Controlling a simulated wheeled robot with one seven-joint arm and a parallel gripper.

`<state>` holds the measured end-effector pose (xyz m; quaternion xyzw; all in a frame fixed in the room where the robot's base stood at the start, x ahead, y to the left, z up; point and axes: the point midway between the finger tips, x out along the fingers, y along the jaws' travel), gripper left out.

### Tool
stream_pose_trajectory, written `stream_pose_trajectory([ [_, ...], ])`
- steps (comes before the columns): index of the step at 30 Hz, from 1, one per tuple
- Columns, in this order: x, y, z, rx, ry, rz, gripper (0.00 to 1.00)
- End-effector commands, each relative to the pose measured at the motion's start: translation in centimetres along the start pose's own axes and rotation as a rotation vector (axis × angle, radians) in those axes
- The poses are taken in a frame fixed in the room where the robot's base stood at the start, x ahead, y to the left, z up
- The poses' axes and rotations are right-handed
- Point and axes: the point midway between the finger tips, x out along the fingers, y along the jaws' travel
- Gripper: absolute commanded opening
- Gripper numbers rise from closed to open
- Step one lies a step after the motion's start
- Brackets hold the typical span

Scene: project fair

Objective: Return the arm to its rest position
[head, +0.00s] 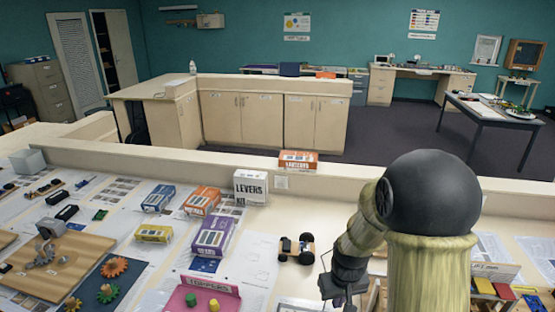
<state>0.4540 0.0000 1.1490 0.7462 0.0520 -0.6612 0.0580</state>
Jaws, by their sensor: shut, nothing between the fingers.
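My arm rises at the right of the head view, folded at a dark rounded joint, with its forearm slanting down to the left. My gripper (345,297) hangs at the lower end, pointing down, above the front part of the table (345,215). It is shut and holds nothing. Its fingertips are small and dark, close to the bottom edge of the picture.
Several kit boxes, among them a white Levers box (250,188) and a purple box (214,237), stand left of the arm. A wooden crate (378,293) is right of the gripper. A raised ledge (200,157) runs behind.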

Motion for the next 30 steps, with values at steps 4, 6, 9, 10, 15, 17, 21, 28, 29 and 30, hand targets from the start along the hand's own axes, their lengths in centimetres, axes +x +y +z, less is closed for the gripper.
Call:
stream_pose_trajectory([
  [4,-1.5,-0.4,2.6,0.043,0.034,0.005,0.0],
  [6,-2.2,-0.6,3.9,0.063,0.049,0.006,0.0],
  [9,-3.0,-0.9,5.8,0.092,0.069,0.008,0.0],
  [10,-3.2,-1.0,6.4,0.101,0.075,0.008,0.0],
  [15,-4.0,-1.4,9.2,0.142,0.104,0.01,0.0],
  [17,-4.2,-1.5,9.7,0.149,0.109,0.01,0.0],
  [21,-4.3,-1.6,10.2,0.157,0.111,0.01,0.0],
  [28,-4.4,-1.6,10.1,0.156,0.11,0.009,0.0],
  [29,-4.4,-1.6,10.1,0.156,0.11,0.009,0.0],
  [30,-4.4,-1.6,10.1,0.156,0.11,0.009,0.0],
])
